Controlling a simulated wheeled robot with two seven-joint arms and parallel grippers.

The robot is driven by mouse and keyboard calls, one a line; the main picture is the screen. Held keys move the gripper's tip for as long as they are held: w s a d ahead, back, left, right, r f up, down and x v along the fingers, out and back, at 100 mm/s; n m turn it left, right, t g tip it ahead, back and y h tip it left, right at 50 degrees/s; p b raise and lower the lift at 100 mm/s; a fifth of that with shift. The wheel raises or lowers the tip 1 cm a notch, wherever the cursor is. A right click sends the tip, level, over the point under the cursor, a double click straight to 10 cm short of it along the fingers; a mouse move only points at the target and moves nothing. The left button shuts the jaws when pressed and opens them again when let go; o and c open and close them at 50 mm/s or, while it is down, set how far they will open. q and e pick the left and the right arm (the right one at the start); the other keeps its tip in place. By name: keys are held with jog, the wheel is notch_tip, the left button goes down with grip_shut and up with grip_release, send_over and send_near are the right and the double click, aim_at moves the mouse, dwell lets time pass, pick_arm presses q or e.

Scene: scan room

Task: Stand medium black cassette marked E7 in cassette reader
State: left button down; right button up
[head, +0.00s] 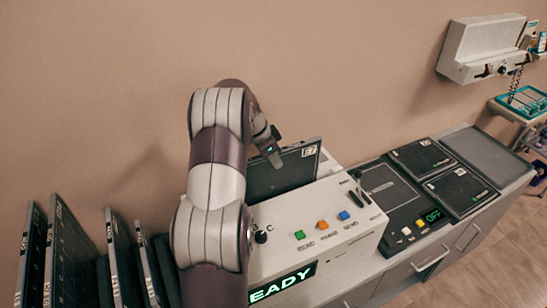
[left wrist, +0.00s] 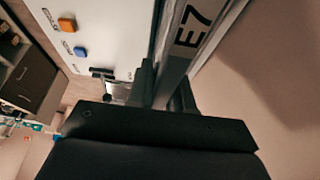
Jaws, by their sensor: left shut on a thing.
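The black cassette (head: 284,174) stands nearly upright at the back of the white cassette reader (head: 335,226), with a label at its top right corner. The reader's display (head: 283,283) shows READY. My right gripper is not in view.
Several dark cassettes (head: 65,255) stand in a row at the left. Right of the reader is a dark panel (head: 392,199) with an OFF display, and two flat black cassettes (head: 421,157) (head: 461,190) lie beyond it. A wall unit (head: 480,48) hangs at upper right.

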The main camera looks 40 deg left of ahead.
pick_arm(q)
jog(key=shift+f, duration=0.2)
jog(key=c, duration=1)
grip_release()
jog(key=shift+o, duration=0.3)
jog(key=shift+s+f, duration=0.1)
jog(key=b+v, duration=0.1)
jog(key=v, duration=0.5)
jog(key=shift+b, duration=0.35)
jog(key=p+v, duration=0.5)
jog(key=v, duration=0.1)
jog(key=shift+d+r, duration=0.15)
jog(key=shift+r, duration=0.15)
jog(key=shift+s+r+p, duration=0.1)
jog(key=shift+r+p, duration=0.1)
jog(key=shift+p, duration=0.2)
jog(key=shift+f, duration=0.1)
